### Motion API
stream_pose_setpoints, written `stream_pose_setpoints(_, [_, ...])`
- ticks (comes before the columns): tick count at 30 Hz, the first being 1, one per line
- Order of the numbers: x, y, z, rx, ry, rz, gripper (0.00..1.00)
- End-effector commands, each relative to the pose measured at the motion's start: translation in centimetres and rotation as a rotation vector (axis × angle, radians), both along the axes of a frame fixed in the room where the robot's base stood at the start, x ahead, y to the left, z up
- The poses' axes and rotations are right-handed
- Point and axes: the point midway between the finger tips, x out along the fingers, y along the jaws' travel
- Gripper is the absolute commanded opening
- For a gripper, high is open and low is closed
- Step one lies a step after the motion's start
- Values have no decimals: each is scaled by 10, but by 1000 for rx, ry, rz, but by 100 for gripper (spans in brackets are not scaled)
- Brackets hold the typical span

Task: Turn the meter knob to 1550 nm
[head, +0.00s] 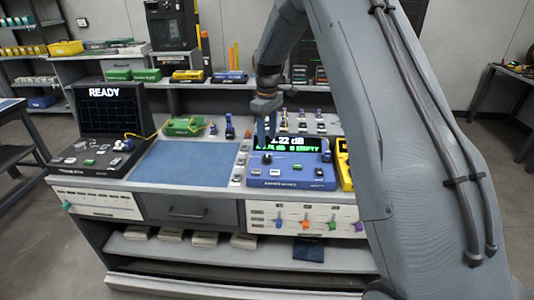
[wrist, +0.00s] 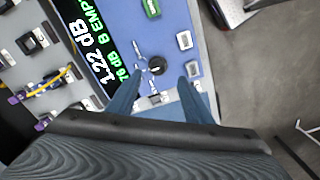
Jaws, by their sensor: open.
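The meter is a blue box (head: 292,183) with a dark, lit screen (head: 300,146) on the bench, right of the blue mat. Its screen reads 1.22 dB in white, with a green line ending in EMPTY. The black round knob (wrist: 157,66) sits on the blue face beside the screen in the wrist view; its setting is too small to read. My gripper (wrist: 163,78) is open, its two blue fingers on either side of the knob in that picture. Whether they touch it I cannot tell. In the head view my gripper (head: 268,132) points down over the meter's left part.
A blue mat (head: 185,163) lies left of the meter. A splicer with a READY screen (head: 110,110) stands at the far left. A yellow device (head: 343,160) is close on the meter's right, partly behind my arm. Small fittings (head: 241,160) line the meter's left side.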

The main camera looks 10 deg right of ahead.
Motion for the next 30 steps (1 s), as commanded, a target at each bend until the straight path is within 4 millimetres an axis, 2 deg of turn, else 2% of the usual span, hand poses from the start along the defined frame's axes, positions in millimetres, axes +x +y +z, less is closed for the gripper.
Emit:
stream_pose_setpoints(5, [6, 0, -11, 0, 4, 19, 46])
stream_pose_setpoints(18, [6, 0, -70, 0, 1, 17, 46])
stream_pose_setpoints(23, [6, 0, -79, 0, 1, 17, 46])
stream_pose_setpoints(30, [6, 0, -79, 0, 0, 17, 46])
